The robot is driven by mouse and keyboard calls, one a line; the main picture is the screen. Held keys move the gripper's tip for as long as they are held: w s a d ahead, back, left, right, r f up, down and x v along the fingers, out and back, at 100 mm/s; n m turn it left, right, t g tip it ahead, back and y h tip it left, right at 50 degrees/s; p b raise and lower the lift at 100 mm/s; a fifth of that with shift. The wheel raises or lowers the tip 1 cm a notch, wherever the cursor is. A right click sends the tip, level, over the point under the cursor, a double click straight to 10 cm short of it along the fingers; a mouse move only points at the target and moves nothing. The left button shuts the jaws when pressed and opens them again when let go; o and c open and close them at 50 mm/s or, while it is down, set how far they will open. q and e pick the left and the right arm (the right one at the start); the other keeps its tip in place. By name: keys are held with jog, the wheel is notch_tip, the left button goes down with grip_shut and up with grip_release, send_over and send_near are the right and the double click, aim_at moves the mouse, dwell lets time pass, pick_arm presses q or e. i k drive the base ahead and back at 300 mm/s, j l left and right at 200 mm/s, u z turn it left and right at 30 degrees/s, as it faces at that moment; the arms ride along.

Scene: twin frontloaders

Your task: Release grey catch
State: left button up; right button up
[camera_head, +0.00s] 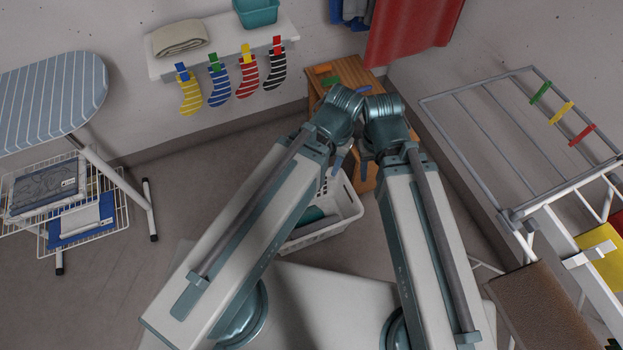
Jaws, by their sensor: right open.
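I cannot make out a grey catch for certain in the head view. My two arms reach forward from the bottom, and their wrists come close together in front of the wooden cabinet. My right gripper (363,168) points down beyond its teal wrist. It is open, and I see nothing between its fingers. My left gripper (337,165) is mostly hidden behind its own wrist. Only a bluish fingertip shows, so its jaw state is unclear. Both are above the far end of a white laundry basket (346,212) with a teal item inside.
A wooden cabinet (345,72) stands against the back wall below a red cloth (410,30). A wall shelf (222,43) has several striped socks clipped below it. An ironing board (50,100) stands left. A drying rack (480,90) with coloured pegs is right. Left-centre floor is clear.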

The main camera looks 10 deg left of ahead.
aim_at(509, 221)
jog(key=k+l, duration=0.2)
jog(key=k, duration=0.25)
jog(key=k+l, duration=0.15)
jog(key=k, duration=0.3)
jog(key=k+l, duration=0.2)
jog(key=k, duration=0.3)
